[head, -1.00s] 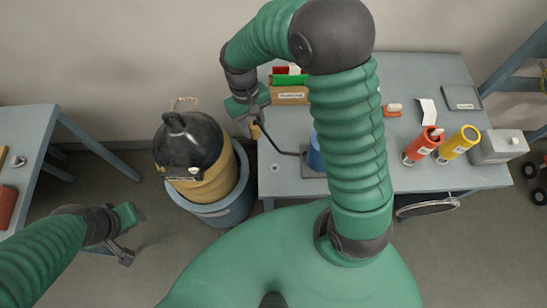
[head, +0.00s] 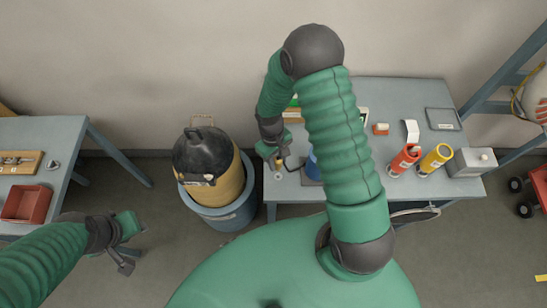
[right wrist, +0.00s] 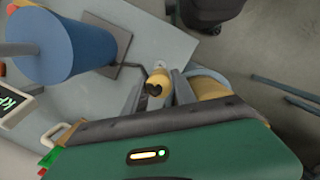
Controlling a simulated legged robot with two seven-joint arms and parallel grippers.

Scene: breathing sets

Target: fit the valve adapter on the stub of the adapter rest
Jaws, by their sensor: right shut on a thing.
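My right gripper (head: 275,160) is shut on a small brass-yellow piece with a dark end, apparently the valve adapter (right wrist: 156,79). It is over the near left corner of the bench. A small pale round fitting (head: 279,182), possibly the adapter rest, lies just in front of the gripper; whether adapter and stub touch is hidden. A bent black rod or hose (right wrist: 137,74) runs from the dark plate under a blue cylinder (right wrist: 72,45) towards the adapter; whether it joins it is unclear. My left gripper (head: 130,245) hangs over the floor at lower left; its jaws are unclear.
The blue cylinder (head: 313,165) stands right of the gripper. A yellow tank with black top (head: 213,170) sits in a blue-grey tub beside the bench (head: 250,208). Red (head: 405,158) and yellow (head: 435,158) tubes and a grey box (head: 470,163) stand at the right.

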